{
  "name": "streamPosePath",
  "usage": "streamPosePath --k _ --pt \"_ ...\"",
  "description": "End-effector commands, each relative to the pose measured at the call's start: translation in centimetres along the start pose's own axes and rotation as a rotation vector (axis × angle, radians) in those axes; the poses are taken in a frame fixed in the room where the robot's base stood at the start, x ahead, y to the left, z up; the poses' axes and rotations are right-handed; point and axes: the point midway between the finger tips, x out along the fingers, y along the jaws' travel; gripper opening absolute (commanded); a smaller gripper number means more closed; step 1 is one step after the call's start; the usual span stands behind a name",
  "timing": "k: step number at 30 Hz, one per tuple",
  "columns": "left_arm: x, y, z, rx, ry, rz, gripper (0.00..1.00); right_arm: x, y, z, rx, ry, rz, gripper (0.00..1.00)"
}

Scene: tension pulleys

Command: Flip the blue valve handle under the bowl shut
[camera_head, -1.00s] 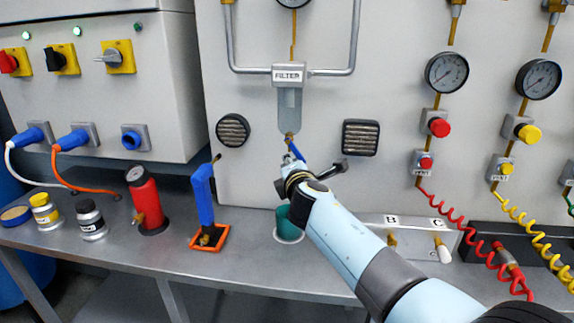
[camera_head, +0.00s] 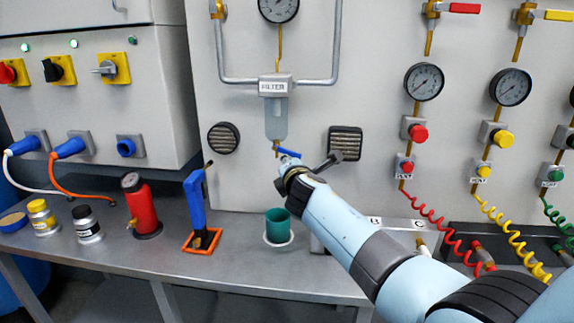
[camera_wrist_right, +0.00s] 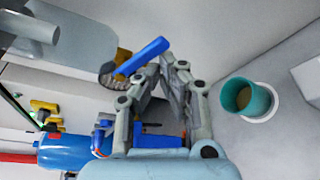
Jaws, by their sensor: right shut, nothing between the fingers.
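The filter (camera_head: 276,110) with its clear bowl hangs on the grey panel in the head view. The blue valve handle (camera_head: 289,153) under the bowl lies nearly crosswise, pointing right and slightly down. It also shows in the right wrist view (camera_wrist_right: 143,57), beside the brass valve body (camera_wrist_right: 122,62). My right gripper (camera_head: 287,171) is just below the handle. In the wrist view its fingertips (camera_wrist_right: 173,64) are shut and empty, close to the handle's free end; I cannot tell whether they touch. My left gripper is not in view.
A teal cup (camera_head: 276,226) stands on a white disc on the bench below. A blue-handled tool in an orange tray (camera_head: 201,241) and a red cylinder (camera_head: 142,207) stand to the left. Gauges, knobs and coiled hoses (camera_head: 432,214) are to the right.

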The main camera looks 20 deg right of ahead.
Motion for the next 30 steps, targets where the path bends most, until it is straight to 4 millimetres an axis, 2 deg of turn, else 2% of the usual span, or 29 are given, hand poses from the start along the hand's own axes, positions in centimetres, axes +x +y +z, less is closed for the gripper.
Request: streamPosePath --k 30 --pt "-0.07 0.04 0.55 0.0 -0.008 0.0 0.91 -0.03 0.03 0.08 0.0 0.0 0.0 0.0"
